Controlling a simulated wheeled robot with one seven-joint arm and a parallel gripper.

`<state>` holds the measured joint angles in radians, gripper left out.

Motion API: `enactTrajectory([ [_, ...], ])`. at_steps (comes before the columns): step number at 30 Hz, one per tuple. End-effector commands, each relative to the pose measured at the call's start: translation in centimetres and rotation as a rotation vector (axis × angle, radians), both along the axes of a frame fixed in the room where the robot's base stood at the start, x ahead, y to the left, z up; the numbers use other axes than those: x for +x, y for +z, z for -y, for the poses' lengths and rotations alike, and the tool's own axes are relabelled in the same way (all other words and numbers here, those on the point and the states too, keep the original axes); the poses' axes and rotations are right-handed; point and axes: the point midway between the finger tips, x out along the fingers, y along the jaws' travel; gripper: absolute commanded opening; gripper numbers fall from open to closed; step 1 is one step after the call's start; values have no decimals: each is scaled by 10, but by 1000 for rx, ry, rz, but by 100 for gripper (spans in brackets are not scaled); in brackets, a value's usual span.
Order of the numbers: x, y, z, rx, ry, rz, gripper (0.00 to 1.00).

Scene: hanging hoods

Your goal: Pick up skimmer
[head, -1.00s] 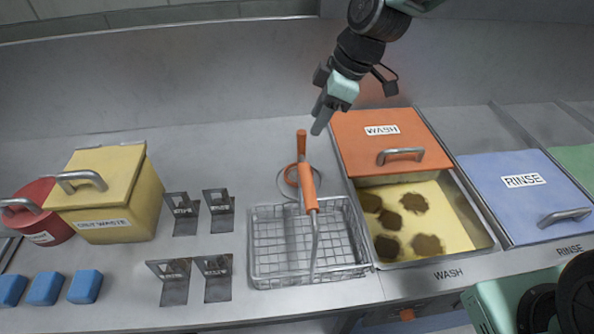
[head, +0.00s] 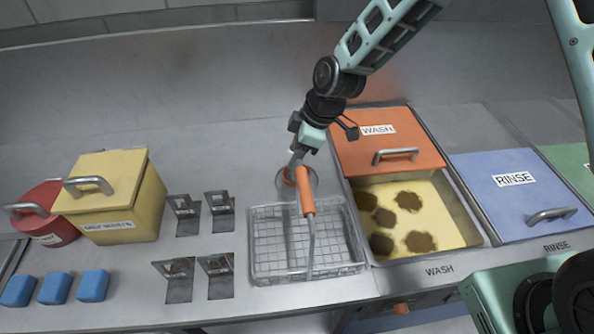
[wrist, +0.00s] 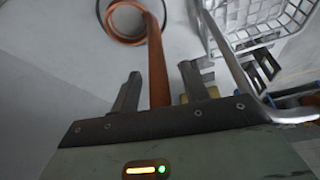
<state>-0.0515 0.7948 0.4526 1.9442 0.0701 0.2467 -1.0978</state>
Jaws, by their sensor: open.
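The skimmer (head: 286,183) lies on the steel counter just behind the wire basket. In the wrist view, the skimmer's orange handle (wrist: 158,70) runs between the two dark fingers of my gripper (wrist: 158,92). My gripper is open, with one finger on each side of the handle. I cannot tell whether either finger touches it. The skimmer's rings show at the top of the wrist view.
Metal holders (head: 180,285) and a yellow bin (head: 110,200) stand left.

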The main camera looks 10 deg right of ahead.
Motion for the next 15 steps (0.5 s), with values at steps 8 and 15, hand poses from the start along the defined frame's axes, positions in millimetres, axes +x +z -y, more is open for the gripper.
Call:
enactTrajectory([
  [8, 0, 0, 0, 0, 0, 0, 6],
  [15, 0, 1, 0, 1, 1, 1, 0],
])
